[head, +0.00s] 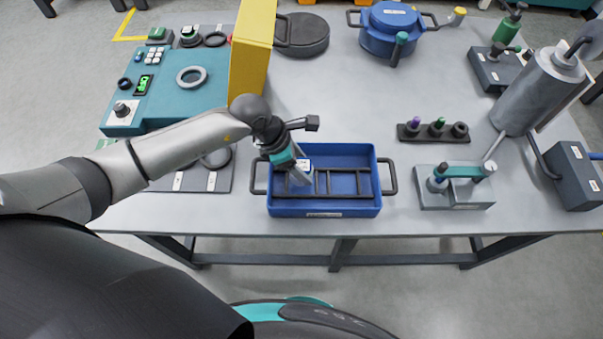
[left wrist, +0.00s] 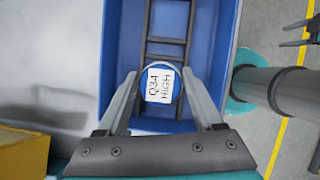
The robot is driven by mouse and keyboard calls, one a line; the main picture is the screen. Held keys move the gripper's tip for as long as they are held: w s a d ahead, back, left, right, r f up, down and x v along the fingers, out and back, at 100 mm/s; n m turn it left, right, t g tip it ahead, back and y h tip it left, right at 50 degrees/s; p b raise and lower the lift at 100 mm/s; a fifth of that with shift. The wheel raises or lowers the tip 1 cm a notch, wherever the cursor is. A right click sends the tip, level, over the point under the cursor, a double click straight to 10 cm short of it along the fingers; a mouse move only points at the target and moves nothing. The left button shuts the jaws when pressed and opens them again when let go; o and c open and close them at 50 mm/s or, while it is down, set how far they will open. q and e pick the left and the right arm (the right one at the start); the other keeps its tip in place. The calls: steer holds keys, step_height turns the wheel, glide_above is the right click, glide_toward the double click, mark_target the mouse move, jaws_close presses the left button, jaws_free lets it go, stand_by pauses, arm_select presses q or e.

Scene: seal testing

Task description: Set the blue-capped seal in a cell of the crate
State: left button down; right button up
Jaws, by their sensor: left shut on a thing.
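My left gripper (head: 301,171) points down over the left part of the blue crate (head: 375,212). It is shut on the blue-capped seal (head: 305,164). In the left wrist view the seal (left wrist: 161,84) shows from above as a round blue cap with a white label reading "Q34 HIGH", one finger on either side. The seal lies over the end of the crate's dark ladder-like divider (left wrist: 166,41). Its lower part is hidden, so I cannot tell how far it reaches into a cell. The cells to its right look empty.
A yellow box (head: 250,55) stands behind my left forearm. A teal control panel (head: 170,88) lies to the left. A dark rack (head: 433,132) with several seals and a grey fixture (head: 455,198) stand right of the crate.

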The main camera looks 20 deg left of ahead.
arm_select(q)
steer(key=shift+f+b, duration=0.35)
steer(key=shift+f, duration=1.65)
steer(key=shift+c, duration=0.2)
jaws_free()
steer(key=shift+f, duration=0.15)
steer(key=shift+a+r, duration=0.1)
steer(key=shift+r, duration=0.4)
steer(key=p+v, duration=0.1)
steer(key=v, duration=1)
steer(key=shift+s+a, duration=0.1)
